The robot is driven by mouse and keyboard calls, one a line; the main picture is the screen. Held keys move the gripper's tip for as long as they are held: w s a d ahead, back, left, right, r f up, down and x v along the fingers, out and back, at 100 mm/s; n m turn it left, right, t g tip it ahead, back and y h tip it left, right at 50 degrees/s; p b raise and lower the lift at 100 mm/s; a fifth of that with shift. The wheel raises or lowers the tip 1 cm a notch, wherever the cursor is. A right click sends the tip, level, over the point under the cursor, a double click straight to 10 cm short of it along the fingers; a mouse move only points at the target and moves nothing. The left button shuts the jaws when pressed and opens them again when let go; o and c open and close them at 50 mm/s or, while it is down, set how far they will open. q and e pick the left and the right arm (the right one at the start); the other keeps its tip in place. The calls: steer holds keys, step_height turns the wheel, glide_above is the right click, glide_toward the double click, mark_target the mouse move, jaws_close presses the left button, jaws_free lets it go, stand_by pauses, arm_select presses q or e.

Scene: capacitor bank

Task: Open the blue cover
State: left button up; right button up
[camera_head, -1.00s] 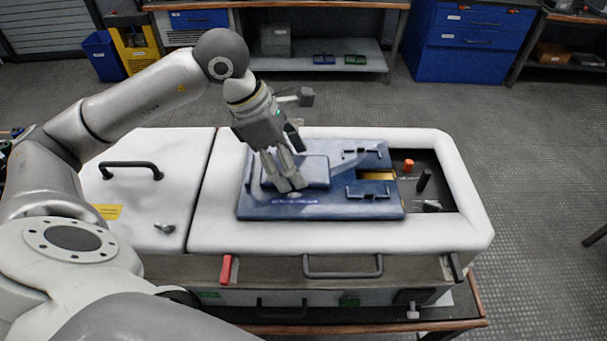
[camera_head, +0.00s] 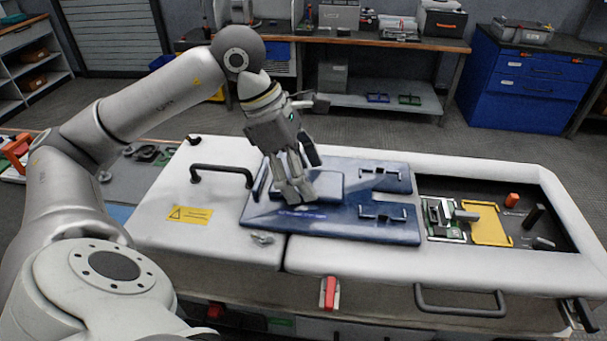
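The blue cover (camera_head: 345,231) is a flat plate with a raised block and two dark bracket-like handles on its right part. It lies on the white cabinet top and overlaps the seam toward the left white panel. To its right the dark opening (camera_head: 530,207) is uncovered. My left gripper (camera_head: 297,196) points down with its fingertips at the raised block of the cover. The fingers are close together; whether they grip anything is hidden. My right gripper is not in view.
In the opening show a circuit board (camera_head: 445,221), a yellow plate (camera_head: 488,223) and an orange part (camera_head: 511,200). The left white panel has a black handle (camera_head: 221,173) and a yellow warning label (camera_head: 190,215). A red latch (camera_head: 329,292) is on the front.

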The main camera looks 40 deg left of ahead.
arm_select(q)
steer(key=shift+a, duration=0.1)
steer(key=o, duration=1.4)
steer(key=shift+s+a, duration=0.15)
steer(key=shift+o, duration=0.2)
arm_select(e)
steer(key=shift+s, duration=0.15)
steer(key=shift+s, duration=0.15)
arm_select(q)
steer(key=v, duration=1.2)
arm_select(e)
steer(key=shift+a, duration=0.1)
